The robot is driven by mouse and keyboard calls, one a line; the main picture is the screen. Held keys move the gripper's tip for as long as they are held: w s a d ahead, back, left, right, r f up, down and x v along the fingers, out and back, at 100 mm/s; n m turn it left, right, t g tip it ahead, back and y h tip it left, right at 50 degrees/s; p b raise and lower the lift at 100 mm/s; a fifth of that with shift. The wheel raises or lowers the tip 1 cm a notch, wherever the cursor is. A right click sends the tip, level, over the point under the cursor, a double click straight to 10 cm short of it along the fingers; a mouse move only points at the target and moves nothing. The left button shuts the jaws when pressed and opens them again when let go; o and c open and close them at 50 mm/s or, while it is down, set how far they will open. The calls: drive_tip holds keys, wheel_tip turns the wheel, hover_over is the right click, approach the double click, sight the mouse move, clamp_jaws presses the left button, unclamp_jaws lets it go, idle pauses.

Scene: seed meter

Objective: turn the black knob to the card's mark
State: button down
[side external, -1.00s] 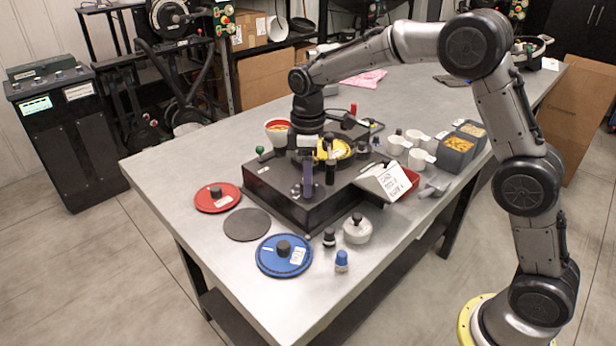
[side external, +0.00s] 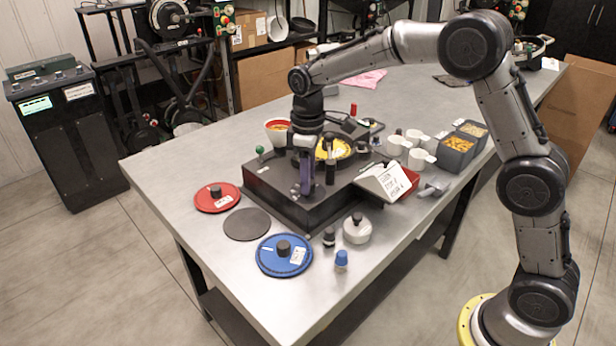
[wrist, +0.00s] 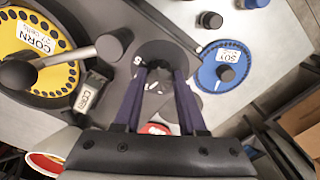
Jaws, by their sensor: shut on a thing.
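My gripper (wrist: 161,74) points down at the front of the dark seed meter (side external: 262,190). In the wrist view its two purple fingers are shut on the black knob (wrist: 160,66), one on each side. Dark round dial (wrist: 165,48) with a white figure that looks like a 5 lies around it; the fingers hide part of it. In the side view my gripper (side external: 304,188) covers the knob. The white card (side external: 383,182) stands tented at the meter's right side; its writing is too small to read.
A yellow corn plate (wrist: 38,45) with a dark lever sits in the meter. Blue plate (side external: 284,256), red plate (side external: 217,197) and dark disc (side external: 247,224) lie on the table. A small black-topped item (side external: 329,237), blue-capped item (side external: 341,261) and grey lidded pot (side external: 357,229) stand in front.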

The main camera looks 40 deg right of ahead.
drive_tip(key=m, duration=0.5)
drive_tip(key=shift+r, duration=0.1)
idle(0.4)
drive_tip(key=shift+c, duration=2.4)
unclamp_jaws()
wheel_tip(320, 180, up, 14)
